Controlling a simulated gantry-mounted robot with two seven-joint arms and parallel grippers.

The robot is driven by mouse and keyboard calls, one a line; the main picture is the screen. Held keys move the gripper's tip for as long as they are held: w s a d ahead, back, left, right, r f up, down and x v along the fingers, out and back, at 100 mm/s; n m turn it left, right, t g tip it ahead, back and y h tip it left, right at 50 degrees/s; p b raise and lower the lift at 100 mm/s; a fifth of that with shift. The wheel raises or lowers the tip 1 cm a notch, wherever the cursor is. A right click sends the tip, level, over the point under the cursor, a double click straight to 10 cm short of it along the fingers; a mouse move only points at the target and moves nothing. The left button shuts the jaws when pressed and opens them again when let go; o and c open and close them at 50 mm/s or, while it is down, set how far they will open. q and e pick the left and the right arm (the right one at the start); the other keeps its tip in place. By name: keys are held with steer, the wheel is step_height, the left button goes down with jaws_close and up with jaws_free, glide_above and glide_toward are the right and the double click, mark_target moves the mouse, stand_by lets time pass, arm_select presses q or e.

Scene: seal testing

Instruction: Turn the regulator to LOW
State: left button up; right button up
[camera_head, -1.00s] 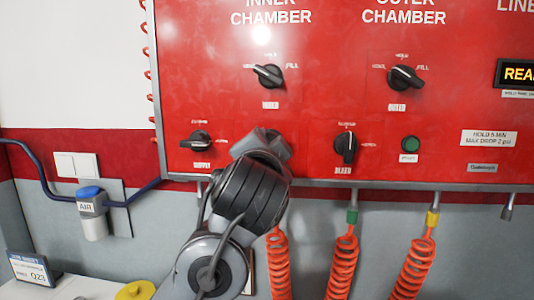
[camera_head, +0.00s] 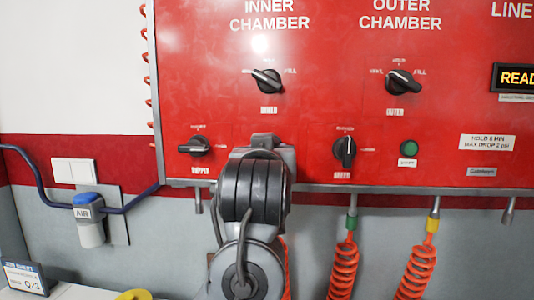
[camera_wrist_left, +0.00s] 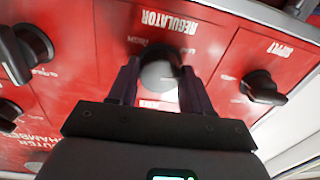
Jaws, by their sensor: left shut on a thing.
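The regulator knob (camera_wrist_left: 158,74) sits on the red panel under the word REGULATOR, which appears upside down in the left wrist view. My left gripper (camera_wrist_left: 158,80) has one finger on each side of the knob and is shut on it. The knob's pointer and the small position marks around it are too blurred to read. In the head view my left gripper (camera_head: 264,141) is against the lower panel, and my wrist hides the regulator. My right gripper is in neither view.
The supply knob (camera_head: 195,146) is left of my gripper and the bleed knob (camera_head: 345,152) is right. The inner chamber knob (camera_head: 267,82) and outer chamber knob (camera_head: 403,83) are above. A green button (camera_head: 409,147) is further right. Orange coiled hoses (camera_head: 343,268) hang below the panel.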

arm_select(q)
steer(key=shift+d+n+p, duration=0.1)
steer(key=shift+n+p, duration=0.65)
steer(key=shift+n, duration=2.35)
steer(key=o, duration=1)
steer(key=shift+o, duration=0.2)
